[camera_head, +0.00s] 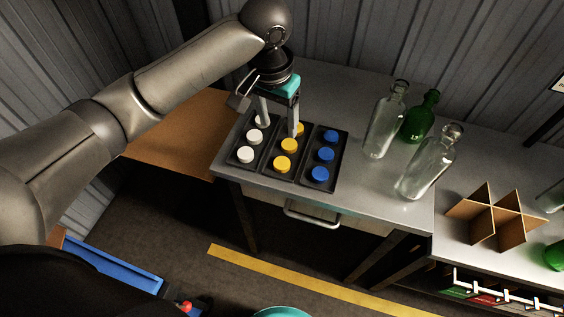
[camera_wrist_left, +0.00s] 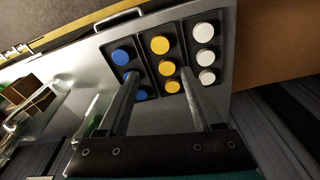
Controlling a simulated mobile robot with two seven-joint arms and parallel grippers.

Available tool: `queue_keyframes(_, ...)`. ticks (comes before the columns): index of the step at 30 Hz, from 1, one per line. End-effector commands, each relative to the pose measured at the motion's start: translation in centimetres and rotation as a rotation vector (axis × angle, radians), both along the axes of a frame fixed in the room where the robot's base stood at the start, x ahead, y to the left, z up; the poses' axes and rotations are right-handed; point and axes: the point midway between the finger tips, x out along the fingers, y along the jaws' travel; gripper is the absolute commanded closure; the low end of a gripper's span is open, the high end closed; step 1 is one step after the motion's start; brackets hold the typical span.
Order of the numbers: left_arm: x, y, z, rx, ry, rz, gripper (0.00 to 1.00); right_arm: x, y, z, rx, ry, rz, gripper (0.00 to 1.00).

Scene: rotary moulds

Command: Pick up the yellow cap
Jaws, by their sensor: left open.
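Three yellow caps lie in a row in the middle tray of a black holder on the grey table. In the head view, the near yellow cap (camera_head: 281,163) and the middle yellow cap (camera_head: 289,146) are clear; the far yellow cap (camera_head: 300,129) is partly hidden by a finger. My left gripper (camera_head: 279,129) points down over the far part of the trays, open and empty. In the left wrist view, its fingertips (camera_wrist_left: 160,75) are spread either side of the yellow row, around the middle cap (camera_wrist_left: 167,68). I cannot tell its exact height above the caps.
White caps (camera_head: 246,155) fill the left tray and blue caps (camera_head: 325,154) the right tray. Clear bottles (camera_head: 427,168) and a green bottle (camera_head: 419,118) stand to the right. A cardboard divider (camera_head: 493,218) is farther right. The table between trays and bottles is clear.

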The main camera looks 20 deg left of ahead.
Motion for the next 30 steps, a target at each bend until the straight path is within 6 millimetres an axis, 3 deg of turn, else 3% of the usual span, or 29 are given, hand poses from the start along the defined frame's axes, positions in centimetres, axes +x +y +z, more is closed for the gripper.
queue_keyframes(12, 0.8, -0.2, -7.9, 0.001, 0.004, 0.002, 0.33, 0.0, 0.0, -2.1, 0.0, 0.0, 0.0, 0.5)
queue_keyframes(22, 1.1, -0.2, -10.7, 0.0, 0.001, 0.0, 0.33, 0.0, 0.0, -2.8, 0.0, 0.0, 0.0, 0.5)
queue_keyframes(30, 1.3, -0.3, -14.5, 0.0, 0.001, 0.0, 0.33, 0.0, 0.0, -4.0, 0.0, 0.001, 0.0, 0.5)
